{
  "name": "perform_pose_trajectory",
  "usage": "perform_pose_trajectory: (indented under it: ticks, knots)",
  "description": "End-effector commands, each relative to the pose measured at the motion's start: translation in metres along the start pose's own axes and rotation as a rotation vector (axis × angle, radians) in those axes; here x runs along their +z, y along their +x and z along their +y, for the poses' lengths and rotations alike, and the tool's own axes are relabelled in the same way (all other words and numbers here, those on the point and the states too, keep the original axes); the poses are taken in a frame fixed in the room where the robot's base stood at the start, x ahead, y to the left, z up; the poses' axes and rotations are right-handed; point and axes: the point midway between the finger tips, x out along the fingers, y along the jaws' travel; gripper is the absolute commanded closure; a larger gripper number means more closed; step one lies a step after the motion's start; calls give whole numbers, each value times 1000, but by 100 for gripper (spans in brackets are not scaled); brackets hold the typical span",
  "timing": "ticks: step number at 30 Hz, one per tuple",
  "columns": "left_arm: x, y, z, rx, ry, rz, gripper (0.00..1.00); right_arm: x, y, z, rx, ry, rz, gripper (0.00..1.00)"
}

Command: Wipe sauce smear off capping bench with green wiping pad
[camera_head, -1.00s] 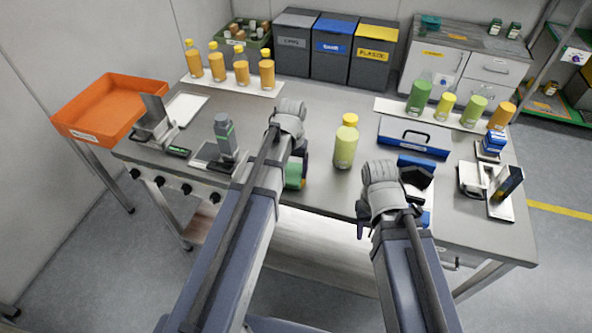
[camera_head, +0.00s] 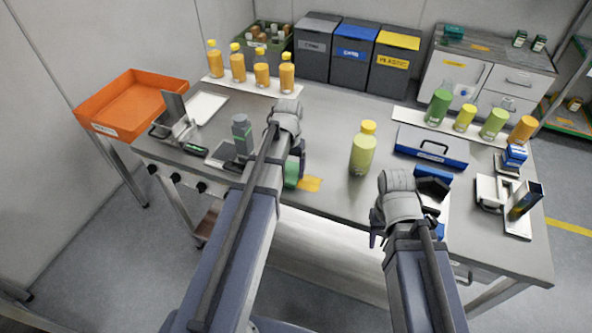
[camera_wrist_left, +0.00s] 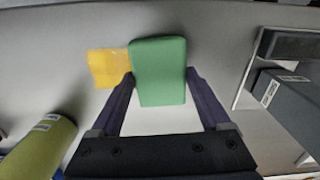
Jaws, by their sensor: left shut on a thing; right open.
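The green wiping pad (camera_wrist_left: 160,70) is between the fingers of my left gripper (camera_wrist_left: 160,95), which is shut on it. In the head view the pad (camera_head: 291,174) shows partly behind the left wrist. An orange-yellow sauce smear (camera_head: 310,184) lies on the grey capping bench (camera_head: 335,130), just right of the pad. In the left wrist view the smear (camera_wrist_left: 107,68) is at the pad's left edge, partly covered or bordered by it. I cannot tell whether the pad touches the bench. My right gripper (camera_head: 378,228) is open and empty near the bench's front edge.
A yellow-capped green bottle (camera_head: 362,153) stands right of the smear. A grey device (camera_head: 242,135) stands left of my left gripper. An orange tray (camera_head: 130,103) is at the far left.

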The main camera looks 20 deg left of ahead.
Motion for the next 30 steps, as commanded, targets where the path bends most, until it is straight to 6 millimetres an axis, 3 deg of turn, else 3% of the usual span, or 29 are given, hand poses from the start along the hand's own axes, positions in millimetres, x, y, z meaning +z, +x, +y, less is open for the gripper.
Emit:
perform_pose_trajectory:
  ticks: [8,21,30]
  knots:
    - [0,0,-4,1,0,0,64,0,0,0,0,0,0,50]
    - [-3,3,-35,-1,-1,0,64,0,3,0,0,0,0,50]
    - [-3,1,-37,-2,-1,0,64,0,1,0,0,0,0,50]
